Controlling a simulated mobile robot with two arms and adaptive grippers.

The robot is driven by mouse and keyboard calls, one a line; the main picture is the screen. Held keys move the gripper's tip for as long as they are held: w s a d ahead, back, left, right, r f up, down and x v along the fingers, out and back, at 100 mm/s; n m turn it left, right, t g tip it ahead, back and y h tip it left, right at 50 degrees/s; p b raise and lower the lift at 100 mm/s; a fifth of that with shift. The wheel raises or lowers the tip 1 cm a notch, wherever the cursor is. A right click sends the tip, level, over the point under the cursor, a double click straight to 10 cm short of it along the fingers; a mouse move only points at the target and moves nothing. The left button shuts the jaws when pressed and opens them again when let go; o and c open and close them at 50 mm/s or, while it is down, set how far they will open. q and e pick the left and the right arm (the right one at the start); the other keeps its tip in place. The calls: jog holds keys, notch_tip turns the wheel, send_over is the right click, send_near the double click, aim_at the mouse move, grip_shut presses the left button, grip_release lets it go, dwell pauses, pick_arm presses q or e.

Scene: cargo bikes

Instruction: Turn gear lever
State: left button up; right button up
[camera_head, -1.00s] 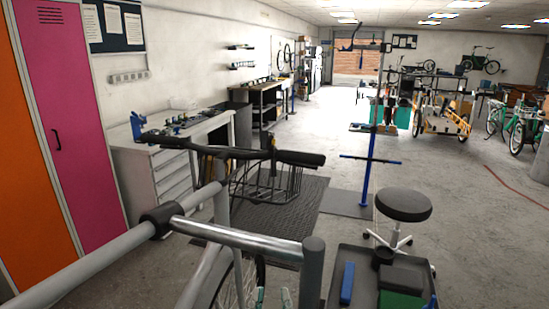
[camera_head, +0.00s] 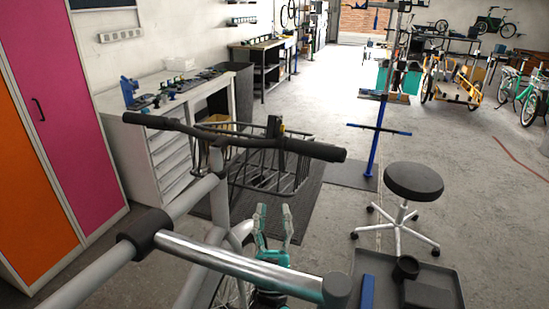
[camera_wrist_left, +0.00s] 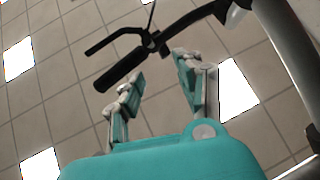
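A black bicycle handlebar (camera_head: 228,139) crosses the head view, with a rubber grip at each end. My left gripper (camera_head: 275,211), with teal and grey fingers, is below the right-hand grip (camera_head: 315,150) and points up. Its fingers are apart and empty. In the left wrist view the open fingers (camera_wrist_left: 155,87) point toward the black grip (camera_wrist_left: 120,68), a lever (camera_wrist_left: 114,39) and a clamp (camera_wrist_left: 152,42) on the handlebar. The grip's end is close to the left finger; I cannot tell if they touch. The gear lever cannot be clearly made out. My right gripper is not in view.
A wire basket (camera_head: 265,170) is behind the handlebar. A black stool (camera_head: 413,181) and a dark tray (camera_head: 440,275) stand at the right. A workbench (camera_head: 150,110) and lockers (camera_head: 60,120) line the left. Open floor lies beyond the stool.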

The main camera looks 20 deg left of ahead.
aim_at(281, 167)
pick_arm(q)
jog(key=shift+m, duration=0.3)
jog(key=w+r+p, duration=0.1)
jog(key=w+r, duration=0.1)
jog(key=w, duration=0.1)
jog(key=w+r+p, duration=0.1)
jog(key=w+r, duration=0.1)
jog(key=w, duration=0.1)
jog(key=w+r+p, duration=0.1)
jog(key=w+r, duration=0.1)
jog(key=w, duration=0.1)
jog(key=shift+w+a+r, duration=0.1)
jog(key=shift+a+r, duration=0.1)
jog(key=shift+r, duration=0.1)
jog(key=shift+a+r, duration=0.2)
jog(key=shift+r, duration=0.2)
jog(key=shift+a, duration=0.15)
jog(key=shift+w, duration=0.1)
grip_shut()
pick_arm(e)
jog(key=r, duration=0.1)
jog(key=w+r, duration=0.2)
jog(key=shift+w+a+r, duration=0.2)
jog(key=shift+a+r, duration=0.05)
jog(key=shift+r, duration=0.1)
pick_arm(q)
jog(key=shift+r, duration=0.1)
